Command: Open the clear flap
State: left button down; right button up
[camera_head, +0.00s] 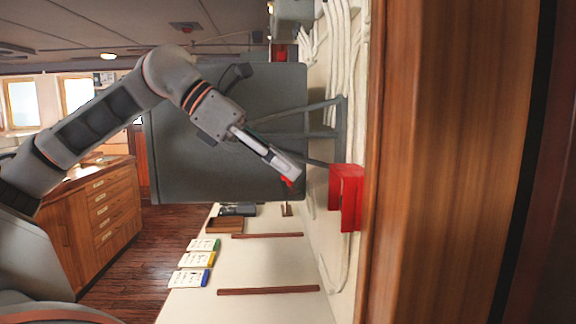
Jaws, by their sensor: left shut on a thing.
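A red box-like frame (347,197) is fixed to the pale wall right of the middle. No clear pane can be made out with certainty on it or in front of it. My left gripper (289,173) reaches in from the upper left and points down to the right. It is shut on a small red tab (287,183), which shows just at its fingertips, left of the red frame and apart from it in the picture. I cannot tell whether the tab belongs to the flap. My right gripper is out of view.
A large dark grey panel (190,165) on a wall bracket (320,135) stands behind my gripper. Below is a pale counter (255,262) with wooden strips and several coloured label blocks (197,259). A wooden wall (440,200) closes off the right. Wooden drawers (112,205) stand at left.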

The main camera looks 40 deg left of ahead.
pick_arm(q)
jog(key=shift+w+r+p, duration=0.1)
jog(key=shift+r+p, duration=0.2)
jog(key=shift+r, duration=0.3)
jog(key=c, duration=2.2)
grip_release()
jog(key=shift+w+d+f, duration=0.15)
jog(key=shift+w, duration=0.05)
jog(key=shift+c, duration=0.2)
jog(key=shift+o, duration=1.3)
jog(key=shift+s, duration=0.25)
jog(key=shift+f, duration=0.1)
jog(key=shift+s+a+r, duration=0.1)
jog(key=shift+a+r, duration=0.15)
jog(key=v, duration=1.1)
jog(key=shift+s+a, duration=0.2)
jog(key=shift+s, duration=0.05)
jog(key=shift+r, duration=0.1)
